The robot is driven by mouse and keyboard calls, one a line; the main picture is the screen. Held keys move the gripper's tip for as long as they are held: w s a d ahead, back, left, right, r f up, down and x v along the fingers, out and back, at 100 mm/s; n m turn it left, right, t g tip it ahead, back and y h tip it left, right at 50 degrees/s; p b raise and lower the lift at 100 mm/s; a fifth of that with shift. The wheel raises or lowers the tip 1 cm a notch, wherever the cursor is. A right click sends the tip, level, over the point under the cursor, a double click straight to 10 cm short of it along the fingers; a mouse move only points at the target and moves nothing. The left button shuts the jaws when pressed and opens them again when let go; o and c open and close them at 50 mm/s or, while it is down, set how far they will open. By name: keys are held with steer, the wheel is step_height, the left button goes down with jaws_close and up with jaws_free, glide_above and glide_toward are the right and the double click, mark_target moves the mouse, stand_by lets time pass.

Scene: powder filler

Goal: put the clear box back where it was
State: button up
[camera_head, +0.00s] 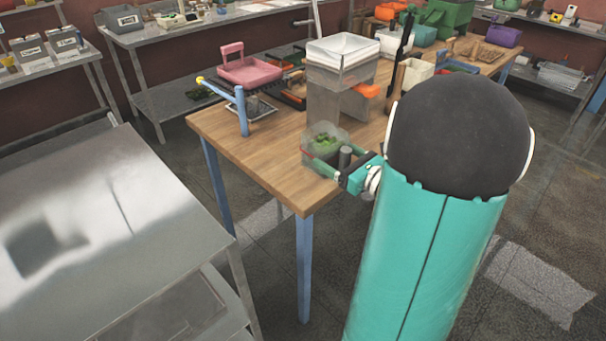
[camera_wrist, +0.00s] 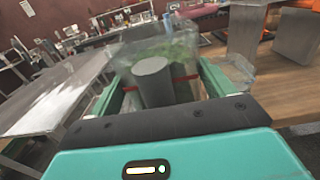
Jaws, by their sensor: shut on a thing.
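The clear box (camera_head: 322,137) is see-through with something green and leafy in it. In the head view it is at the near end of the wooden table (camera_head: 262,172), in front of the grey powder filler (camera_head: 340,90). It also shows in the wrist view (camera_wrist: 178,42), between the two fingers. My gripper (camera_head: 322,162) is shut on the clear box, with a finger along each side. I cannot tell whether the box's underside touches the tabletop. A grey cylinder (camera_wrist: 153,80) stands between the fingers, close to the wrist, and partly hides the box.
A bare metal bench (camera_head: 90,200) stands at the left, across a floor gap. The table's near left corner is clear.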

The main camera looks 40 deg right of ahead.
steer(key=w+f, duration=0.1)
steer(key=w, duration=0.1)
steer(key=w+f, duration=0.1)
steer(key=w, duration=0.1)
steer(key=w+f, duration=0.1)
steer(key=w, duration=0.1)
steer(key=shift+a, duration=0.4)
steer(key=w+f, duration=0.2)
steer(key=f, duration=0.1)
steer(key=w+f, duration=0.1)
steer(key=f, duration=0.1)
steer(key=shift+w+a, duration=0.2)
steer(key=shift+w, duration=0.2)
steer(key=shift+w+f, duration=0.2)
steer(key=shift+f, duration=1.55)
steer(key=o, duration=1)
steer(key=shift+f, duration=0.15)
steer(key=shift+o, duration=0.2)
